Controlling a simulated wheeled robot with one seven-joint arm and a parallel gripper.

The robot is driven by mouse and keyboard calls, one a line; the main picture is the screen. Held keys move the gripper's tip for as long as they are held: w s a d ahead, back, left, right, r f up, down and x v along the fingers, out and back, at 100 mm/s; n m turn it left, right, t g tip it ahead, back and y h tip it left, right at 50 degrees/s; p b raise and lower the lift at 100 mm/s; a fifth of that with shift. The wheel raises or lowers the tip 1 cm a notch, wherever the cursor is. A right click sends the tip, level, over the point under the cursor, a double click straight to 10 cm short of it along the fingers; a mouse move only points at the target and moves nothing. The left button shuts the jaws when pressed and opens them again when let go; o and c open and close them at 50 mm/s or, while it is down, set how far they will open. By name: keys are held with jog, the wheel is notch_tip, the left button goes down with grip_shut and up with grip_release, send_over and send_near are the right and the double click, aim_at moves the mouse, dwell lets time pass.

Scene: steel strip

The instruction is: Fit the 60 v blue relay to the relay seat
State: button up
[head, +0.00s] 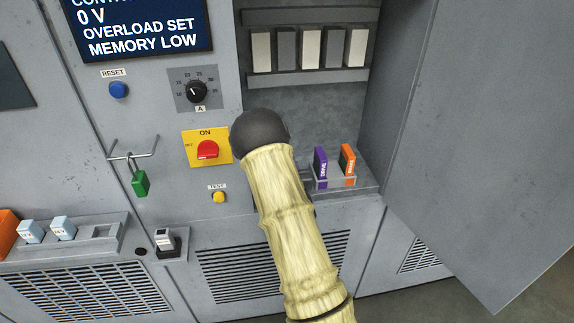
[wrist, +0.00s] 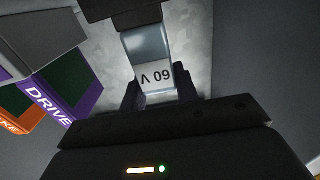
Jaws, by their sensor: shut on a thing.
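The 60 V relay (wrist: 150,60) is pale blue-grey with a white label, which reads upside down in the wrist view. My gripper (wrist: 158,88) is shut on it, with dark fingers on both sides of the label end. The relay's far end meets a dark block (wrist: 120,10) at the top of the wrist view; I cannot tell if this is the relay seat or whether the relay is inside it. In the head view my arm hides my gripper, the held relay and any seat behind it.
A purple DRIVE module (head: 320,167) and an orange module (head: 347,164) stand in a low tray (head: 343,183) right of my arm. An open cabinet door (head: 480,150) bounds the right. Pale blue relays (head: 62,228) sit on a left ledge beside an empty slot (head: 103,232).

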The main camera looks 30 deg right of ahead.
jog(key=shift+f+b, duration=0.8)
jog(key=shift+b, duration=0.05)
jog(key=o, duration=1.1)
jog(key=shift+w, duration=0.1)
